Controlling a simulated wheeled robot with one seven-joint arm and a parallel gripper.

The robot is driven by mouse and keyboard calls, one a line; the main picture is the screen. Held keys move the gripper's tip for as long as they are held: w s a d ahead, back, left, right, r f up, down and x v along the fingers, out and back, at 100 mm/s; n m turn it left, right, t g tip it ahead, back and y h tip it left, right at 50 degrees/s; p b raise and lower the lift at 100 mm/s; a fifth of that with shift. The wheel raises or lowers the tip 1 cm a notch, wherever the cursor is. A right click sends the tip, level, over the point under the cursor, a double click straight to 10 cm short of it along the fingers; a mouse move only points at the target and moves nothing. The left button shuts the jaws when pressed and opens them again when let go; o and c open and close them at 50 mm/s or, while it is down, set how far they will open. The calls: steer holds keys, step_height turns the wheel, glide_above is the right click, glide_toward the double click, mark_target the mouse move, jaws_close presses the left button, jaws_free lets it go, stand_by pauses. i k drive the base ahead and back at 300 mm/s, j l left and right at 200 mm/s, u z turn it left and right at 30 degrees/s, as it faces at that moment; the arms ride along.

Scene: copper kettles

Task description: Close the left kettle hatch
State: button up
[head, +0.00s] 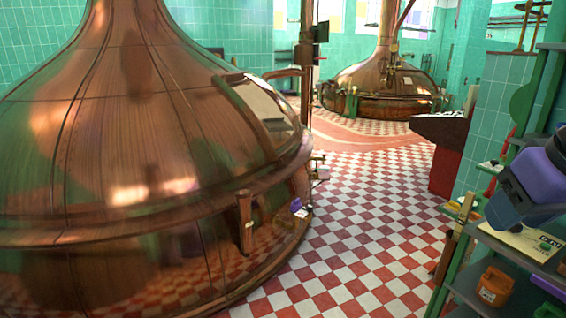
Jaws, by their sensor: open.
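The left kettle (95,150) is a large copper dome that fills the left half of the head view. Its hatch (262,103) is on the dome's right flank, with a copper-brown frame bar along its left side and a pale panel beside it. It is seen at a steep slant, so I cannot tell how far it stands open. Purple and dark arm links of mine (528,185) show at the right edge, far from the hatch. My gripper's fingers are not visible.
Red and white floor tiles (365,230) lie clear between the kettle and the shelves. A green shelf rack (515,250) with an orange box (495,287) stands at right. A second copper kettle (380,80) and a red-sided dark cabinet (440,150) are farther back.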

mark_target(279, 100)
steer(key=i+z, duration=0.1)
steer(key=i, duration=1.75)
steer(key=i+u, duration=0.15)
steer(key=i, duration=0.3)
steer(key=i+l+u, duration=0.15)
steer(key=i, duration=0.35)
steer(key=i+l+u, duration=0.1)
steer(key=i, duration=0.35)
steer(key=i+l+u, duration=0.15)
steer(key=i, duration=0.3)
steer(key=i+l+u, duration=0.25)
